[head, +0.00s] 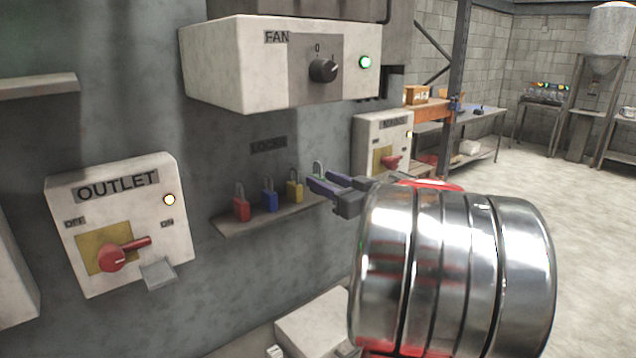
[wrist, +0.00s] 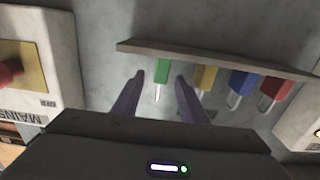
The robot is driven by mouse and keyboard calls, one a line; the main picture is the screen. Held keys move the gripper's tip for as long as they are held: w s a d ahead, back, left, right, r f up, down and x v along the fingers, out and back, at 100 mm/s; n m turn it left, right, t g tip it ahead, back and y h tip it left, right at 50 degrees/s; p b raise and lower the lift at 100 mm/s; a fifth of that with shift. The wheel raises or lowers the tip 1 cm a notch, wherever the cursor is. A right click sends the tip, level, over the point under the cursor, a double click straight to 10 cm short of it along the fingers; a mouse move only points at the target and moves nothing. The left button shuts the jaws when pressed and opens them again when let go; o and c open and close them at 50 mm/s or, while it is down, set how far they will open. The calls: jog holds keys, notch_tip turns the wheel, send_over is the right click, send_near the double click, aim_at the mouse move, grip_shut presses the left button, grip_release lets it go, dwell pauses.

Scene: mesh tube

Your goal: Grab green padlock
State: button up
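In the wrist view my gripper's fingertips (wrist: 159,77) are on either side of the green padlock's line, with gaps on both sides. I cannot tell whether the tips reach around its body.
Yellow (head: 294,190), blue (head: 269,198) and red (head: 241,207) padlocks stand beside it on the narrow shelf (head: 250,222). The FAN box (head: 225,70) overhangs above. The OUTLET box (head: 120,195) is left, the MAINS box (head: 365,130) right.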

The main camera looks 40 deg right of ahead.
aim_at(323, 179)
jog(key=w, duration=0.3)
jog(key=shift+w+d, duration=0.15)
jog(key=shift+d, duration=0.05)
dwell(0.3)
grip_shut()
dwell(0.3)
